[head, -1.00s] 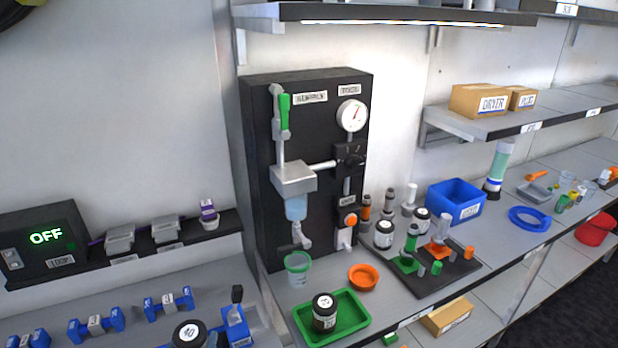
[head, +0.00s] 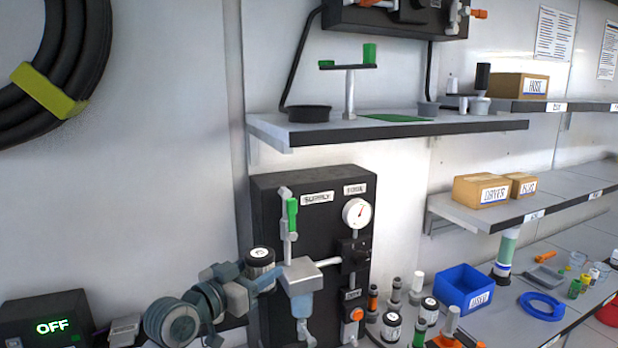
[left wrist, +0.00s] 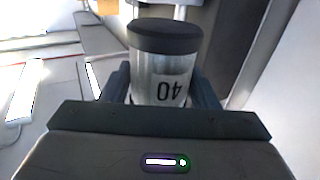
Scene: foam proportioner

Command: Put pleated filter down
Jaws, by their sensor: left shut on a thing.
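The pleated filter (head: 261,264), a short greyish-white cylinder with a black cap, is held up by my left gripper (head: 252,281). In the left wrist view the filter (left wrist: 163,70) shows the number 40, its black cap away from the palm. The left fingers are shut on its sides. In the head view it is in front of the black supply panel (head: 325,205), left of the pale block on the panel, and clear of any shelf. Whether it touches the panel cannot be told. My right gripper is not in view.
Several black-capped jars, one here (head: 391,327), stand right of the panel. A blue bin (head: 463,285) and blue ring (head: 541,305) lie farther right. A shelf (head: 385,132) hangs above the panel. A box reading OFF (head: 48,322) sits lower left.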

